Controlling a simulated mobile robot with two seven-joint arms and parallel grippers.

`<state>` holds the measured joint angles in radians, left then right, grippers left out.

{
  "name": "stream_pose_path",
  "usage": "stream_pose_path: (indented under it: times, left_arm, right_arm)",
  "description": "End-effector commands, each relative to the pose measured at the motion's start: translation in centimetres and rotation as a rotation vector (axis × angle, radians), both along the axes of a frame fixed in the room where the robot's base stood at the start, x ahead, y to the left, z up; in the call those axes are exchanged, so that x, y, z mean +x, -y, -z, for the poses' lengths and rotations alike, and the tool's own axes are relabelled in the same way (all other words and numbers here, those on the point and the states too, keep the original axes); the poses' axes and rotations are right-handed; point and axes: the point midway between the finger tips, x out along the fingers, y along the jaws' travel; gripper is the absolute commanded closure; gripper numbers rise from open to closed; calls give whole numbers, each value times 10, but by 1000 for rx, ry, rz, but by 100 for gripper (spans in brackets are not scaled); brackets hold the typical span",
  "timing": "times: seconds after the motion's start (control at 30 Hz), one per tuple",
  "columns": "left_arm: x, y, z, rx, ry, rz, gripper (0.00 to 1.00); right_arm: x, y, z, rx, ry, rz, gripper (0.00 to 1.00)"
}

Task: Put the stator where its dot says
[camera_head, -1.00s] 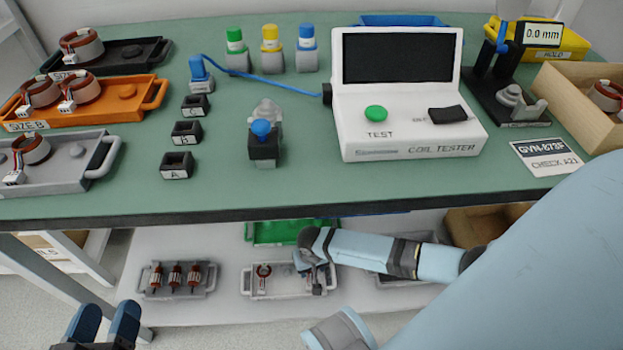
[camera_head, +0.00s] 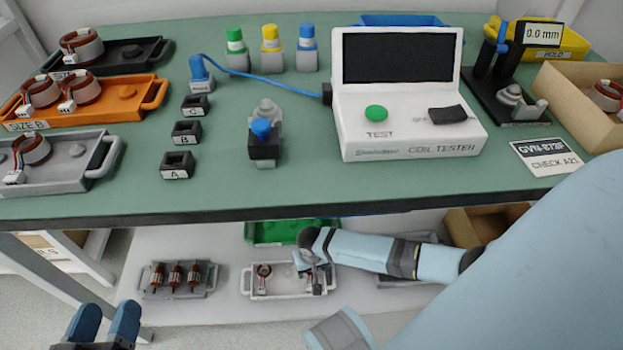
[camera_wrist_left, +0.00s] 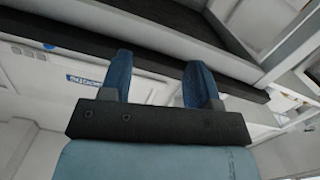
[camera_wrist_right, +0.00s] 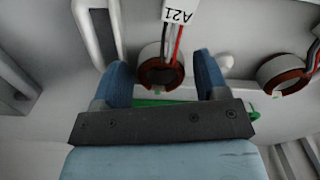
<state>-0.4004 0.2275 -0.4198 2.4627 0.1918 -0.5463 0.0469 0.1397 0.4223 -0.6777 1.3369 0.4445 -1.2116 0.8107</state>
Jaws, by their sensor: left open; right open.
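My right gripper (camera_head: 316,280) reaches down over a white tray (camera_head: 284,294) on the lower shelf. In the right wrist view it (camera_wrist_right: 160,60) is open, with a copper-wound stator (camera_wrist_right: 150,76) showing between its fingers; contact cannot be told. A white tag (camera_wrist_right: 179,13) reading A21 shows at this stator's wires. A second stator (camera_wrist_right: 284,78) is to the right there, with a small green mark. Green also shows below the first stator; whether it is a dot is unclear. My left gripper (camera_head: 108,312) is open and empty before the bench's lower left.
The bench holds a coil tester (camera_head: 410,140), grey (camera_head: 60,188), orange (camera_head: 110,112) and black (camera_head: 125,55) trays, a yellow HOLD bin (camera_head: 560,45), a wooden box (camera_head: 570,105) and a CHECK A21 card (camera_head: 546,157). The bench edge (camera_head: 230,215) overhangs the shelf.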

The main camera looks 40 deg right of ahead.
Motion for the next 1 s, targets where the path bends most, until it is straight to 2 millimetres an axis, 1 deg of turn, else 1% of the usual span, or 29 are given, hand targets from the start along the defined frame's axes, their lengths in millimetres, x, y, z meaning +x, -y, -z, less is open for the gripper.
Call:
stream_pose_path:
  times: [0.23, 0.47, 1.0]
  left_arm:
    - [0, 0, -1, -8, 1, -1, 44]
    - [-3, 0, -9, -35, 13, -16, 44]
    - [1, -2, -41, -83, 105, -46, 44]
  right_arm:
    - [0, 0, 0, 0, 0, 0, 33]
    - [0, 0, -8, 0, 0, 0, 33]
    - [0, 0, -23, 0, 0, 1, 33]
